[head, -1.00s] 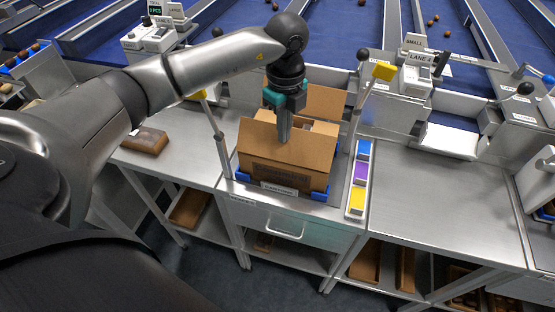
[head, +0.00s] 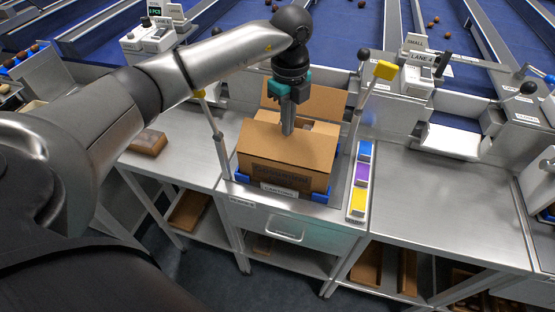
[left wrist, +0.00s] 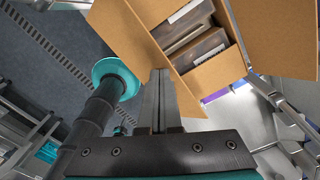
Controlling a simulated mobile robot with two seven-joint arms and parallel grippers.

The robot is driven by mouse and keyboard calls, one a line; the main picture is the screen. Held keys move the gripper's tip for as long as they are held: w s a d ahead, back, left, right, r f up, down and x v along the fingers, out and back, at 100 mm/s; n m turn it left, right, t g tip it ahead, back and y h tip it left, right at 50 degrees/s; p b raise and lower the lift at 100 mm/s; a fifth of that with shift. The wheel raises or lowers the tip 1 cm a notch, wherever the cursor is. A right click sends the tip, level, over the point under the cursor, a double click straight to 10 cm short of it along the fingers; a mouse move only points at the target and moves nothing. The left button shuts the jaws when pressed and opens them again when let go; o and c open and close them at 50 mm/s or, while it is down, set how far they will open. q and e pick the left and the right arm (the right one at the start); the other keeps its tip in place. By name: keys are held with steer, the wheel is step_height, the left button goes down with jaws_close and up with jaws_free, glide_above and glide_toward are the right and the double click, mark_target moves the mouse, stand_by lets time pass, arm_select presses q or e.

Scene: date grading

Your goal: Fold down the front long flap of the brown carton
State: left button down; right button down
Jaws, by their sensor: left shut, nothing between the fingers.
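The brown carton (head: 285,178) stands in a blue-cornered holder on the steel bench in the head view. Its front long flap (head: 275,140) slopes up and back from the front wall, partly over the opening. The back flap (head: 320,100) stands up behind. My left gripper (head: 288,132) is shut and empty, pointing down with its fingertips at the front flap; exact contact is unclear. In the left wrist view the fingers (left wrist: 160,75) overlap the front flap (left wrist: 125,35), and packs (left wrist: 195,40) show inside the carton. My right gripper is out of view.
A brown block (head: 149,142) lies at the left. The bench on the right (head: 430,195) is clear.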

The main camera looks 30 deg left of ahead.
mark_target(287, 138)
arm_select(q)
steer(key=shift+f+b, duration=1.3)
steer(key=shift+f, duration=0.95)
steer(key=shift+r, duration=0.1)
step_height(287, 138, up, 11)
steer(key=p, duration=0.9)
